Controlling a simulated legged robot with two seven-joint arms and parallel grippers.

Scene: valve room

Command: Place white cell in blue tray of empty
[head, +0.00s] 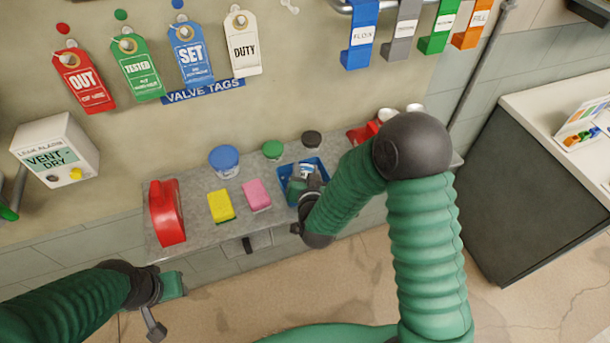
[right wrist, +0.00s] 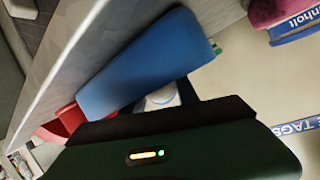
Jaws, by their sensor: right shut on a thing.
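The blue tray (head: 322,163) sits on the grey shelf, right of the pink block. My right gripper (head: 303,183) is over it, pointing down, and hides part of its inside. A small white piece, seemingly the white cell (head: 306,170), shows at the gripper's fingers. In the right wrist view a white rounded piece (right wrist: 162,97) shows just beyond the dark finger edge, beside a large blue surface (right wrist: 145,65). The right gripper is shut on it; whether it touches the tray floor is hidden. My left gripper (head: 160,300) is low at the left, away from the shelf; its opening is unclear.
Red and white items stand right, partly behind my arm. Tags hang above.

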